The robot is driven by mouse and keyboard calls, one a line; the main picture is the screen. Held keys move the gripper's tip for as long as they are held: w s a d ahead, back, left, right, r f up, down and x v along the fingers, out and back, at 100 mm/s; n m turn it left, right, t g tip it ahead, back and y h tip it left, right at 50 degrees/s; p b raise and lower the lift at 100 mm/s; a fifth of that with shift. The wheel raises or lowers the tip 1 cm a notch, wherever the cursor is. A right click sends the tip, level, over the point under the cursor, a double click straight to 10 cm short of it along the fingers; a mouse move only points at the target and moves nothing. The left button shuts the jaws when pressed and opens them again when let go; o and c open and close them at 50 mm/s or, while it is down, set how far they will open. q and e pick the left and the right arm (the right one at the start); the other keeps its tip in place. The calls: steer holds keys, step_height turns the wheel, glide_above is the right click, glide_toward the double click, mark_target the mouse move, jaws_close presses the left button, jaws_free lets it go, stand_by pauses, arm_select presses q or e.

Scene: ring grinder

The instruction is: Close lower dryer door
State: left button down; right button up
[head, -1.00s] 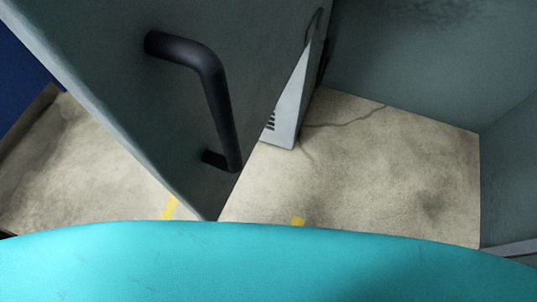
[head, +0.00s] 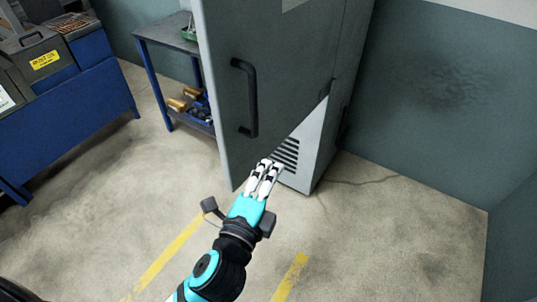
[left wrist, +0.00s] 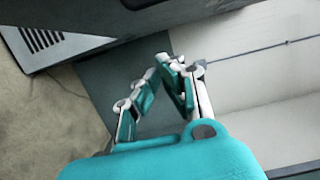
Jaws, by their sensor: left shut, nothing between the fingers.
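The grey dryer door (head: 268,60) stands open in the head view, with a black bar handle (head: 248,97) on its face. The grey dryer body (head: 312,150) shows behind and below it, with dark vent slots near the floor. My left gripper (head: 268,168) is shut and empty, its fingertips at the door's lower edge in the picture. I cannot tell whether they touch it. In the left wrist view, my fingers (left wrist: 165,62) are close together below a dark panel edge, with the vent slots at upper left. My right gripper is not in view.
A blue metal table (head: 145,38) with bins on its lower shelf stands left of the door. A blue cabinet (head: 65,120) is farther left. The concrete floor (head: 110,215) in front is clear, with yellow lines. A grey-green wall (head: 430,110) bounds the right.

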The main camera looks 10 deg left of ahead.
arm_select(q)
steer(key=w+d+p, duration=0.1)
steer(key=w+p, duration=0.3)
steer(key=w, duration=0.7)
steer(key=a, duration=0.2)
steer(key=s+a, duration=0.1)
steer(key=shift+s+a+p, duration=0.2)
steer(key=shift+a+p, duration=0.15)
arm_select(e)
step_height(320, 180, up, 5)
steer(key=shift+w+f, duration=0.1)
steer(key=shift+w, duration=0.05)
arm_select(q)
steer(key=shift+w, duration=0.1)
